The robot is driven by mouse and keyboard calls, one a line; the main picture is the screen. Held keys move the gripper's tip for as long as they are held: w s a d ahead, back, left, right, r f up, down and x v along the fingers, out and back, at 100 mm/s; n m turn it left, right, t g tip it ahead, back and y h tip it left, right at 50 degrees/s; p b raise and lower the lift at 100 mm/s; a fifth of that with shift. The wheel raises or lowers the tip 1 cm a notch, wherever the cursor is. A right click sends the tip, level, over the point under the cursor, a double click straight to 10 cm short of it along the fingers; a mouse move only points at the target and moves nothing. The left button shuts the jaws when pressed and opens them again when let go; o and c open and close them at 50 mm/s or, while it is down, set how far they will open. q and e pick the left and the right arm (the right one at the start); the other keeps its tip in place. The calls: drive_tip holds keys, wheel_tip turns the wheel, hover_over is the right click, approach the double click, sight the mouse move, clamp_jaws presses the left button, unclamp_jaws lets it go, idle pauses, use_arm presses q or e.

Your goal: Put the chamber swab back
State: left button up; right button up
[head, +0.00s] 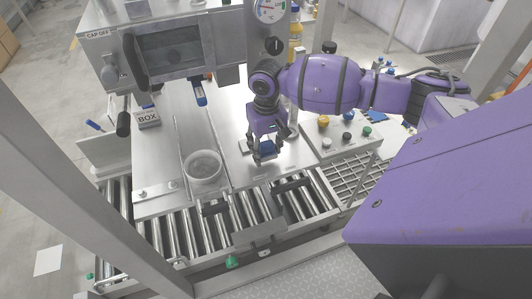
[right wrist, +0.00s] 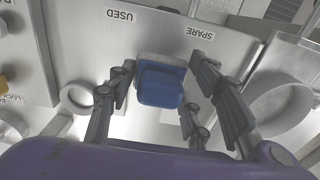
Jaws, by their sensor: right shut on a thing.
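My right gripper (head: 264,156) is low over the steel deck, to the right of the round drum opening (head: 204,168). It is shut on a blue block, which I take to be the chamber swab (head: 267,146). In the right wrist view the swab (right wrist: 161,86) shows between the fingers of the right gripper (right wrist: 163,100), with a pale grey piece behind it. Labels reading USED (right wrist: 120,15) and SPARE (right wrist: 199,32) are on the steel near it. I cannot tell whether the swab touches the deck. My left gripper is not in view.
A roller conveyor (head: 180,238) runs along the front. A panel with coloured buttons (head: 347,137) stands right of the gripper. A machine with a screen (head: 172,50) and a blue-ended part (head: 198,94) hangs above the deck. A small box (head: 148,118) stands at left.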

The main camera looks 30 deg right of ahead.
sight(267, 143)
drive_tip(key=shift+f, duration=1.05)
drive_tip(key=shift+f, duration=0.15)
drive_tip(key=o, duration=1.1)
wheel_tip(267, 143, up, 12)
drive_tip(key=shift+r+p, duration=0.15)
drive_tip(key=shift+p, duration=0.25)
